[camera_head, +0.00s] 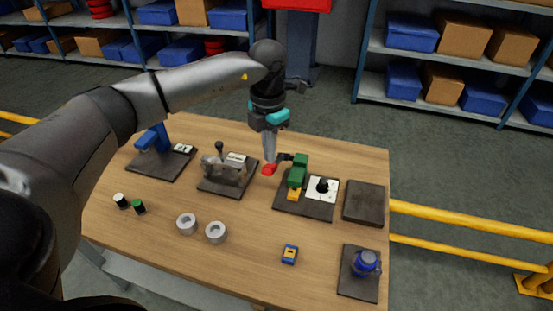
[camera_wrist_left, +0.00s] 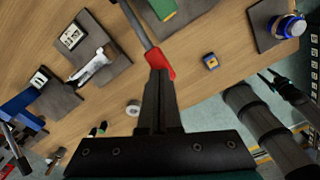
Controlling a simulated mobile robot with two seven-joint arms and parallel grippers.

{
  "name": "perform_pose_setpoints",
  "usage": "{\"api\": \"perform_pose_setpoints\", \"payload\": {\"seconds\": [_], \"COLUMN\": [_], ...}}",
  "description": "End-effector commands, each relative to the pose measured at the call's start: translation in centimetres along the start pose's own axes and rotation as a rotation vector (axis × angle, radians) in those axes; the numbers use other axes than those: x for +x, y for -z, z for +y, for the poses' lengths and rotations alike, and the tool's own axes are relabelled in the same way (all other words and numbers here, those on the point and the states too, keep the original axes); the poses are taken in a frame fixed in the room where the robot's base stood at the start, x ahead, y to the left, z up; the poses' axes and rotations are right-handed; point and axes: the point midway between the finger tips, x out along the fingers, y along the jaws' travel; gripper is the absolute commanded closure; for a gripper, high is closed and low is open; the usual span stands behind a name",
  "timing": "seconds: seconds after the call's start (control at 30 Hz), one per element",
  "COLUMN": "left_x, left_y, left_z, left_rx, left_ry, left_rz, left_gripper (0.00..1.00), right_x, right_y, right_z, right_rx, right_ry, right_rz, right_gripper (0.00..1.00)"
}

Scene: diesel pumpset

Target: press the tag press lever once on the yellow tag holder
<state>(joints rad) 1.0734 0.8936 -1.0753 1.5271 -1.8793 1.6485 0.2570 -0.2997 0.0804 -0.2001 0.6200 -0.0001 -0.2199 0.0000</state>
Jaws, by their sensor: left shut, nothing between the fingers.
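The green tag press (camera_head: 299,170) stands on a dark plate (camera_head: 290,207). Its lever ends in a red grip (camera_head: 268,169) that sticks out to the left. The yellow tag holder (camera_head: 294,194) sits at the front foot of the press. My left gripper (camera_head: 270,158) is shut and empty, pointing down with its tips at the red grip. In the left wrist view the fingertips (camera_wrist_left: 160,72) overlap the near end of the red grip (camera_wrist_left: 158,62); I cannot tell whether they touch. The grey lever rod (camera_wrist_left: 135,22) runs up from it. My right gripper is not clearly seen.
A white dial plate with a black knob (camera_head: 322,186) stands right of the press. A metal clamp fixture (camera_head: 226,170) is to the left. Grey rings (camera_head: 187,223), a blue-yellow block (camera_head: 289,254) and a blue pump part (camera_head: 364,262) are nearer. The front middle of the table is mostly clear.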

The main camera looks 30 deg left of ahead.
Motion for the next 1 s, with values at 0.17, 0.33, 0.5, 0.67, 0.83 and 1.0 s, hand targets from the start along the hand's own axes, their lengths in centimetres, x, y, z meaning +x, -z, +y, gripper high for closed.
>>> {"api": "perform_pose_setpoints", "payload": {"seconds": [0.17, 0.33, 0.5, 0.67, 0.83, 1.0], "left_x": [0.0, 0.0, 0.4, 1.2, 2.1, 2.9], "left_y": [0.0, 0.0, 0.0, 0.0, 0.0, 0.0], "left_z": [0.0, 0.0, 0.0, 0.0, 0.0, 0.0], "left_rx": [0.0, 0.0, 0.0, 0.0, 0.0, 0.0], "left_ry": [0.0, 0.0, 0.0, 0.0, 0.0, 0.0], "left_rz": [0.0, 0.0, 0.0, 0.001, 0.001, 0.001], "left_gripper": [1.0, 1.0, 1.0, 1.0, 1.0, 1.0], "right_x": [0.0, 0.0, 0.3, 0.8, 1.4, 1.9], "right_y": [0.0, 0.0, 0.0, 0.0, -0.1, -0.1], "right_z": [0.0, 0.0, 0.0, 0.0, 0.0, 0.0], "right_rx": [0.0, 0.0, 0.001, 0.001, 0.001, 0.001], "right_ry": [0.0, 0.0, 0.0, 0.0, 0.0, 0.0], "right_rz": [0.0, 0.0, 0.0, 0.001, 0.001, 0.001], "right_gripper": [0.43, 0.43, 0.43, 0.43, 0.43, 0.43]}}
